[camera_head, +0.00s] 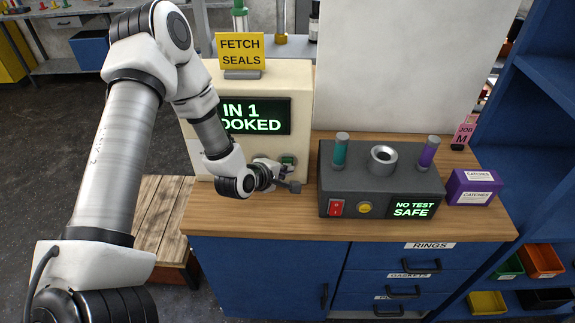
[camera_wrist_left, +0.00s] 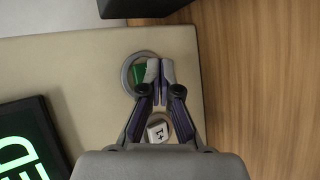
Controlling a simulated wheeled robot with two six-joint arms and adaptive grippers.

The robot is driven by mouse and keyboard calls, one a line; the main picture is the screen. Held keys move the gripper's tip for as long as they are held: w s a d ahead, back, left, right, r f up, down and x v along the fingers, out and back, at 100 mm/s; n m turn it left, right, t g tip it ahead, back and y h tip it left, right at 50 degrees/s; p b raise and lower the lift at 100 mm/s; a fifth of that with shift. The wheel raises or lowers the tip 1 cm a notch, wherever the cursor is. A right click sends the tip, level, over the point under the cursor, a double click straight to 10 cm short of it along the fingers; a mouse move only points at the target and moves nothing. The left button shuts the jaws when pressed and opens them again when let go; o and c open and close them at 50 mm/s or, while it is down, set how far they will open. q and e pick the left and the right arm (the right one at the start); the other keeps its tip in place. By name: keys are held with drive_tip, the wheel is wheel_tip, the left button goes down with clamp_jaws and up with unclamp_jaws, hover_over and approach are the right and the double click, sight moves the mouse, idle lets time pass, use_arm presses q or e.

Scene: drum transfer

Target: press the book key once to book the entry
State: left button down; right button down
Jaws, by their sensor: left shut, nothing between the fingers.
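The cream booking box (camera_head: 300,100) stands on the wooden counter, its screen (camera_head: 255,116) reading "IN 1" and "OOKED", the left edge hidden by my arm. A green key (camera_head: 288,160) in a round grey ring sits low on its face; it also shows in the left wrist view (camera_wrist_left: 138,76). A white "+1" key (camera_wrist_left: 157,131) in its own ring lies partly behind my fingers there. My left gripper (camera_head: 286,172) is shut and empty; its fingertips (camera_wrist_left: 160,70) overlap the right part of the green key. I cannot tell whether they touch it. My right gripper is not in view.
Right of the box is a dark tester (camera_head: 330,160) with a red switch, a yellow button and a "NO TEST SAFE" screen. A purple box (camera_head: 472,187) stands further right. A yellow "FETCH SEALS" sign (camera_head: 241,50) is on top. The counter front (camera_head: 290,228) is clear.

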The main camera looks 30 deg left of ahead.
use_arm(q)
drive_tip(key=shift+s, duration=0.1)
drive_tip(key=s+d, duration=0.1)
drive_tip(key=s+d+b, duration=0.1)
drive_tip(key=s, duration=0.1)
drive_tip(key=s+d, duration=0.1)
drive_tip(key=s, duration=0.1)
drive_tip(key=shift+d+b, duration=0.1)
drive_tip(key=shift+b, duration=0.3)
idle(0.7)
